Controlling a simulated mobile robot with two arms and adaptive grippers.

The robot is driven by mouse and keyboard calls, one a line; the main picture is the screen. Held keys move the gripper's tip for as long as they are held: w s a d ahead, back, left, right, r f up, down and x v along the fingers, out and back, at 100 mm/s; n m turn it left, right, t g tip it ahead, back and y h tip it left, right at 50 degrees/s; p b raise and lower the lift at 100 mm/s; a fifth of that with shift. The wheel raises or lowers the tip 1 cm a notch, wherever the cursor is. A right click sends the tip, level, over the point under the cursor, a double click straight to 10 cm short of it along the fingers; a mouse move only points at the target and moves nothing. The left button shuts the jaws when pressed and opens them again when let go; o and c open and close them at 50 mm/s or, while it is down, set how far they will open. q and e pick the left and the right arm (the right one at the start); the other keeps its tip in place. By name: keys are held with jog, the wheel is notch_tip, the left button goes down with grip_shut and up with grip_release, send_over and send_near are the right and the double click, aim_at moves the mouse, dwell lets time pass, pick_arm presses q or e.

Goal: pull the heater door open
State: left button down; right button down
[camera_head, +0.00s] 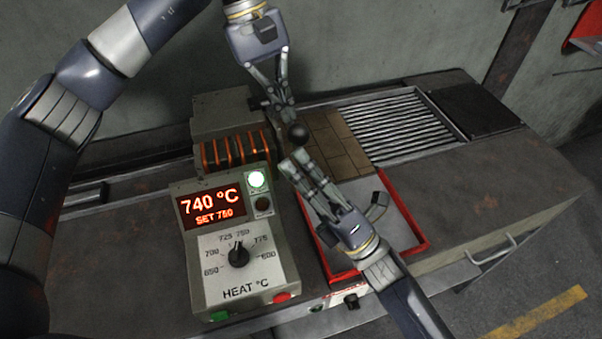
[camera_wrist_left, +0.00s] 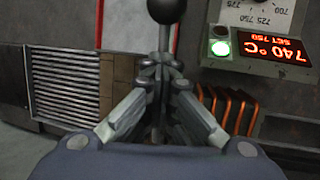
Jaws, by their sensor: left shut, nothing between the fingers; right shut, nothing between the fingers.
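The heater (camera_head: 222,112) is a grey box at the back left with glowing orange coils on its front. A black ball knob (camera_head: 297,132) stands right of it; in the left wrist view the ball (camera_wrist_left: 167,10) sits on a short stem just beyond my fingertips. My left gripper (camera_head: 285,108) comes down from above, shut, with its tips close to the knob. I cannot tell whether they touch the stem. The door panel itself is mostly hidden by my gripper. My right gripper (camera_head: 292,163) is shut and empty, just below the knob.
A control box (camera_head: 240,265) reads 740 °C, SET 750, with a green lamp lit and a dial. A red-edged tray (camera_head: 400,220) lies under my right arm. Brown bricks (camera_head: 340,145) and a roller grate (camera_head: 400,125) are behind. The right bench top (camera_head: 490,165) is clear.

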pick_arm(q)
jog(key=c, duration=1.7)
grip_release()
jog(key=shift+s+d+f, duration=0.2)
jog(key=shift+s+f, duration=0.2)
jog(key=shift+f, duration=0.1)
jog(key=shift+w+f, duration=0.1)
jog(key=shift+w, duration=0.05)
pick_arm(e)
jog(key=shift+w+r, duration=0.1)
jog(key=shift+r, duration=0.5)
pick_arm(q)
jog(key=shift+a+r, duration=0.15)
jog(key=shift+r, duration=0.05)
pick_arm(e)
jog(key=shift+f, duration=0.15)
